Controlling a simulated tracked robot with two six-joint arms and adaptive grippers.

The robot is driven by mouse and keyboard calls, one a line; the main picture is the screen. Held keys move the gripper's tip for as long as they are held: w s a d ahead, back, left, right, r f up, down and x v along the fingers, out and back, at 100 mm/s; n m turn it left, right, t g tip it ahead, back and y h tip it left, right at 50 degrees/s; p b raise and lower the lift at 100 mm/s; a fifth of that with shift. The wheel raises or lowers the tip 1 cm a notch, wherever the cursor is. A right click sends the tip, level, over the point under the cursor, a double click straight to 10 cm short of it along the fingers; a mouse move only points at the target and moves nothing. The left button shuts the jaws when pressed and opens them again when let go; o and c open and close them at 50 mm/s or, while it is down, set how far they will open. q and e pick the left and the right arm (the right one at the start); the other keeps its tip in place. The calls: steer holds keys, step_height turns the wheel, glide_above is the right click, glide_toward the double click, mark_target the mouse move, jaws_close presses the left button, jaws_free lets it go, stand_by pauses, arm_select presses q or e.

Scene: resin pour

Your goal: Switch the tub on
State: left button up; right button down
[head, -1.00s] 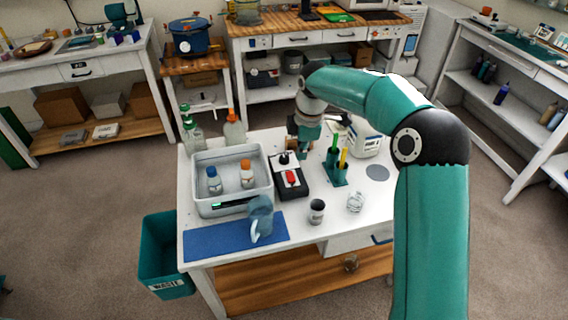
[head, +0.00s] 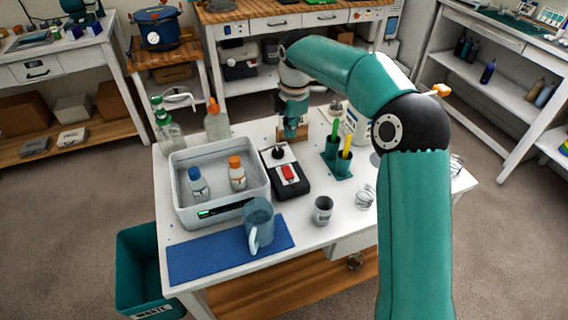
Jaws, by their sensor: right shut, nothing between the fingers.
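The white tub (head: 182,219) stands on the left of the white table. It holds a bottle with a blue cap (head: 198,186) and a bottle with an orange cap (head: 237,174). A dark panel with a small green display (head: 207,213) is on its front. To its right is a black box with a red switch (head: 288,173) and a black knob (head: 278,152). My right gripper (head: 291,134) is shut and empty, pointing down behind the box, seemingly apart from it. Its tips are small and partly unclear. My left gripper is not in view.
Bottles (head: 217,122) stand behind the tub.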

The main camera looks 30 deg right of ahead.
steer(key=shift+a, duration=0.15)
steer(key=p, duration=0.1)
glide_toward(286, 168)
steer(key=f, duration=0.5)
steer(key=w+f, duration=0.1)
steer(key=f, duration=0.1)
steer(key=shift+w+f, duration=0.1)
steer(key=shift+f, duration=0.05)
steer(key=shift+d+p, duration=0.25)
steer(key=shift+p, duration=0.15)
steer(key=shift+w+a+f, duration=0.15)
steer(key=shift+a, duration=0.05)
steer(key=shift+s, duration=0.2)
